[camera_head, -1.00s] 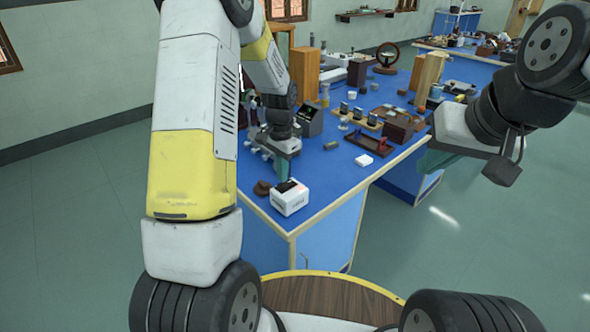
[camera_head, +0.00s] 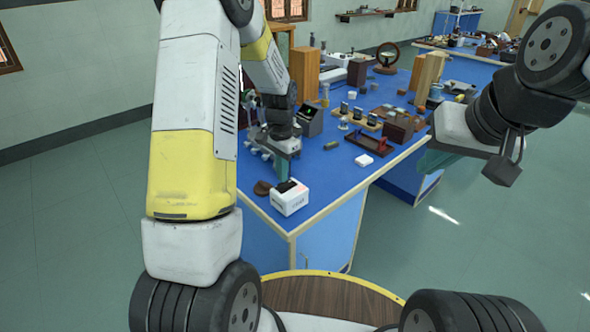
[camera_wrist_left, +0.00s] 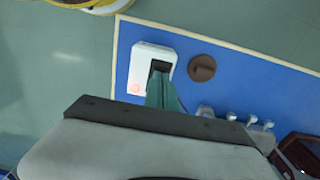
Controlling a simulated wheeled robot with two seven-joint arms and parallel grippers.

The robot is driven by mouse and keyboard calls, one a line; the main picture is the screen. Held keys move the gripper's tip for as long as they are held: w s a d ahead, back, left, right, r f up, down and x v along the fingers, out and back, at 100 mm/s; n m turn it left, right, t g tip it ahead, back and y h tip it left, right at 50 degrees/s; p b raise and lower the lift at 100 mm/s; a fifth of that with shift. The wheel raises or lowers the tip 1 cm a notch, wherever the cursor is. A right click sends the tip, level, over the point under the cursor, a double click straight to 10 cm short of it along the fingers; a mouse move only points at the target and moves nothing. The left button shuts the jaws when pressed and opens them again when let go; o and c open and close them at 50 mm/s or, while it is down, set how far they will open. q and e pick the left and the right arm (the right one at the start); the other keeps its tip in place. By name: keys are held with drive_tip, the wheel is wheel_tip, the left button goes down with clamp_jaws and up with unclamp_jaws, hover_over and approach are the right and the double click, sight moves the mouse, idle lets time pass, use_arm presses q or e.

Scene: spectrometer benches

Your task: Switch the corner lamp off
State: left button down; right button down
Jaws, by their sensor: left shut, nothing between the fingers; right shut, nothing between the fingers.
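The corner lamp appears to be the small white box (camera_head: 289,202) at the near corner of the blue bench. In the left wrist view the white box (camera_wrist_left: 142,61) has a dark recess on its top and a reddish glow at one end. My left gripper (camera_head: 283,177) points down just behind and over the box. In the left wrist view its shut teal fingers (camera_wrist_left: 160,84) reach the edge of the dark recess; I cannot tell whether they touch it. My right gripper (camera_head: 437,163) is shut and empty, off the bench to the right, partly hidden by its wrist.
A brown round piece (camera_wrist_left: 202,68) lies beside the box, also in the head view (camera_head: 262,188). The bench front right of the box is clear.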

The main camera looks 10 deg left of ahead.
sight(282, 185)
use_arm(q)
drive_tip(key=shift+f, duration=0.95)
idle(0.5)
drive_tip(key=shift+r, duration=3.5)
drive_tip(key=s+r+n+t+h, duration=0.1)
drive_tip(key=s+r+n+t, duration=0.2)
drive_tip(key=s+r, duration=0.9)
drive_tip(key=s+d+r+n+t, duration=0.1)
drive_tip(key=s+r+n, duration=0.1)
drive_tip(key=s, duration=0.4)
drive_tip(key=s+d+r+n+t+h, duration=0.1)
drive_tip(key=s+r+n+t, duration=0.1)
drive_tip(key=s+r, duration=0.3)
drive_tip(key=shift+s, duration=0.65)
